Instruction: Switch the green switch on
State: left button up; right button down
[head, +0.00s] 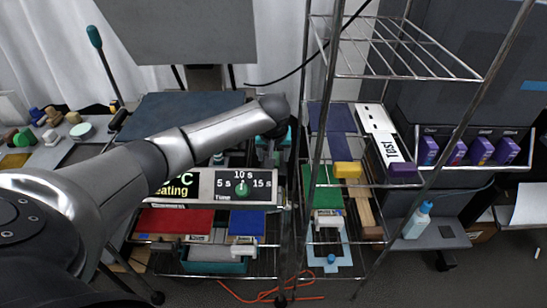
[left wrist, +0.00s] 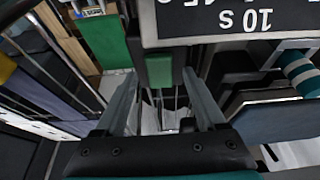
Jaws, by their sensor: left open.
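A small green block, which looks like the green switch (left wrist: 159,70), shows in the left wrist view at the edge of the control panel, between my fingertips but apart from both. In the head view I cannot make it out; my arm covers that area. The control panel (head: 203,187) has a dark display and a green time knob (head: 241,187) marked 5 s, 10 s and 15 s. It appears upside down in the left wrist view (left wrist: 225,22). My left gripper (left wrist: 159,88) is open and empty, pointing down by the panel's right end. My right gripper is not in view.
A wire rack (head: 333,130) stands close on the right, with a green tray (head: 323,195) and yellow block (head: 347,170). Below the panel are red (head: 178,221) and blue (head: 247,223) trays. A bottle (head: 417,220) stands further right.

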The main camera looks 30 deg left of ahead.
pick_arm(q)
jog(key=shift+w+f, duration=0.1)
jog(key=shift+f, duration=0.15)
grip_shut()
dwell(0.5)
